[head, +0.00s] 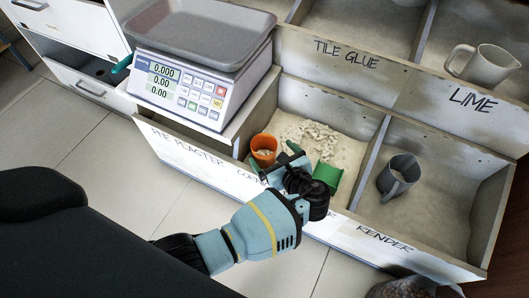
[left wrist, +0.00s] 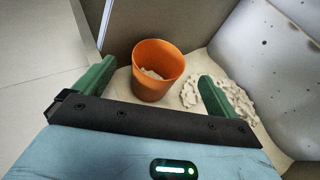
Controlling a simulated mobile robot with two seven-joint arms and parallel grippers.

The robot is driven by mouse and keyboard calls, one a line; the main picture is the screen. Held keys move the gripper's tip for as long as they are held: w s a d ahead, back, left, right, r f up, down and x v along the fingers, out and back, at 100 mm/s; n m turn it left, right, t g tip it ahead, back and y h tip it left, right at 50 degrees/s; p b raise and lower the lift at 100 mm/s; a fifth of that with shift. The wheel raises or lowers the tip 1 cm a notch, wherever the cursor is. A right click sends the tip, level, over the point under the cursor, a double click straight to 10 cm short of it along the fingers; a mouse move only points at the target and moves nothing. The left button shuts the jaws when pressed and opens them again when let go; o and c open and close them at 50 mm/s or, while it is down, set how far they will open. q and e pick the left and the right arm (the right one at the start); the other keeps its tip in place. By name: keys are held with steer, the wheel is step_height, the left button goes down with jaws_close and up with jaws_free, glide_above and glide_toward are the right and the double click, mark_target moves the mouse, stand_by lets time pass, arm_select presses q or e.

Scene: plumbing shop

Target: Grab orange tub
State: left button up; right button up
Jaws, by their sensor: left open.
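The orange tub (head: 264,147) stands in the powder bin with white chunks, near the bin's left front corner. It looks upright and has some pale material inside. In the left wrist view the orange tub (left wrist: 156,72) stands just beyond and between the green fingers. My left gripper (head: 272,160) is open over the bin's front wall, close to the tub, with nothing between its fingers. Its two fingers also show apart in the left wrist view (left wrist: 153,90). My right gripper is not in view.
A green scoop (head: 327,176) lies right of my gripper in the same bin. A grey jug (head: 398,177) stands in the bin to the right, another jug (head: 481,65) behind. A scale (head: 200,70) stands at the left. Wooden dividers and the front wall enclose the bin.

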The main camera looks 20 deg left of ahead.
mark_target(259, 139)
arm_select(q)
steer(key=b+x, duration=0.1)
steer(key=x, duration=0.3)
steer(key=shift+b, duration=0.35)
steer(key=c, duration=1.4)
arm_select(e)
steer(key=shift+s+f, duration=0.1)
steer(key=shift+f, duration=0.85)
arm_select(q)
steer(key=shift+r, duration=0.15)
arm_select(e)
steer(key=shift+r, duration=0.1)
